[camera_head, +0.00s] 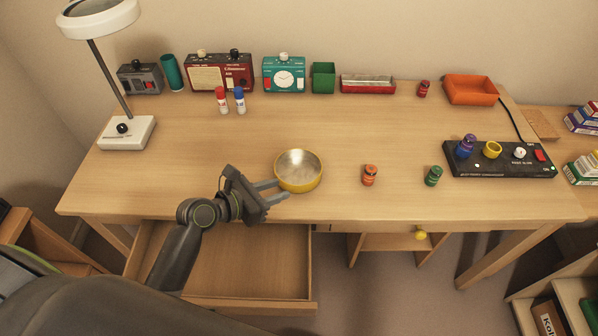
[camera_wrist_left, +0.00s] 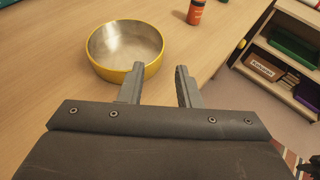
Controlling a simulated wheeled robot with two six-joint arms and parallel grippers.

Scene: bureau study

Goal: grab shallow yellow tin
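The shallow yellow tin (camera_head: 298,184) is a round, open bowl shape with a grey metal inside. It stands upright on the desk near its front edge. My left gripper (camera_head: 281,188) is at the tin's lower left in the head view, its two fingers apart and empty. In the left wrist view the tin (camera_wrist_left: 124,70) lies ahead and to the left of the gap between the fingers (camera_wrist_left: 160,82). The left fingertip there is close to the tin's rim; I cannot tell whether it touches.
An orange jar (camera_head: 369,175) and a green jar (camera_head: 433,176) stand right of the tin. An open drawer (camera_head: 240,262) juts out below my left arm. A black control panel (camera_head: 500,168) is at the right. The desk behind the tin is clear up to the back row.

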